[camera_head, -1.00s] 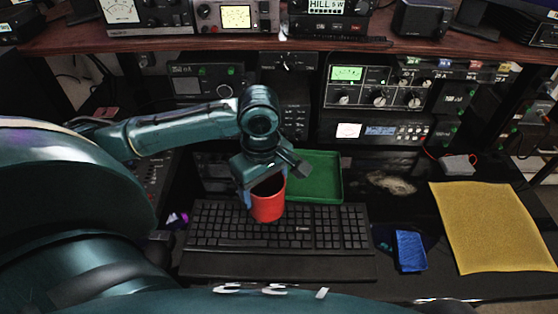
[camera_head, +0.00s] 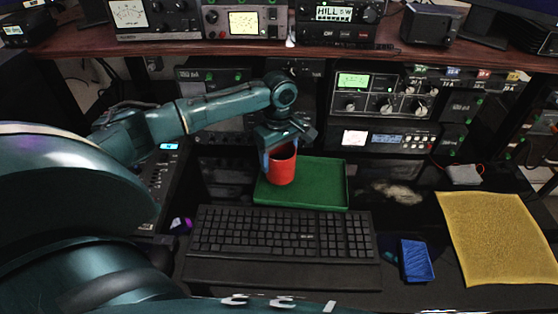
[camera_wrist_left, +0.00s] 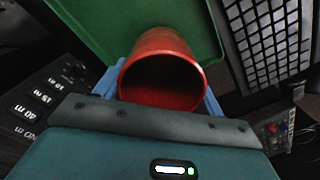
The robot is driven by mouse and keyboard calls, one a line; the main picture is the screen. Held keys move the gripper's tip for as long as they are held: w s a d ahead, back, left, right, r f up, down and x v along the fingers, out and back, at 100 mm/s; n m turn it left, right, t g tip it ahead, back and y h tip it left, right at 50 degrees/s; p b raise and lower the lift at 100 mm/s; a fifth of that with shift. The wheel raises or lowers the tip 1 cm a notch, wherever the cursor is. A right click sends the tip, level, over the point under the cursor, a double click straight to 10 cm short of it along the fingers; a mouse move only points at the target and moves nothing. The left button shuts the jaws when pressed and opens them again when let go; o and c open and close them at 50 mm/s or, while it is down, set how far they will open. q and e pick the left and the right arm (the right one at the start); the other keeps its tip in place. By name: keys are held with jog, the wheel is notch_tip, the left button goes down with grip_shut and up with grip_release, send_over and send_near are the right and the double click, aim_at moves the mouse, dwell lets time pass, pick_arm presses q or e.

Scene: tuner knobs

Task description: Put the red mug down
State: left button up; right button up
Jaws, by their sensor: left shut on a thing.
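The red mug (camera_head: 282,168) is upright in the head view, over the left part of the green tray (camera_head: 325,188). I cannot tell whether its base touches the tray. My left gripper (camera_head: 281,150) is shut on the mug, with its fingers on either side of it. In the left wrist view the mug (camera_wrist_left: 163,72) shows its dark, open mouth, with blue finger parts at both sides and the green tray (camera_wrist_left: 100,22) beyond. My right gripper is not in view.
A black keyboard (camera_head: 280,234) lies in front of the tray. A blue block (camera_head: 416,260) and a yellow cloth (camera_head: 498,238) lie to the right. Radio equipment (camera_head: 384,97) stands behind the tray. The tray's right part is clear.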

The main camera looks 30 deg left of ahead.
pick_arm(q)
jog(key=shift+f, duration=0.8)
jog(key=shift+w+a+f, duration=0.1)
jog(key=shift+w+f, duration=0.1)
jog(key=shift+f, duration=0.2)
jog(key=o, duration=1.2)
notch_tip(320, 180, up, 8)
jog(key=shift+f, duration=0.2)
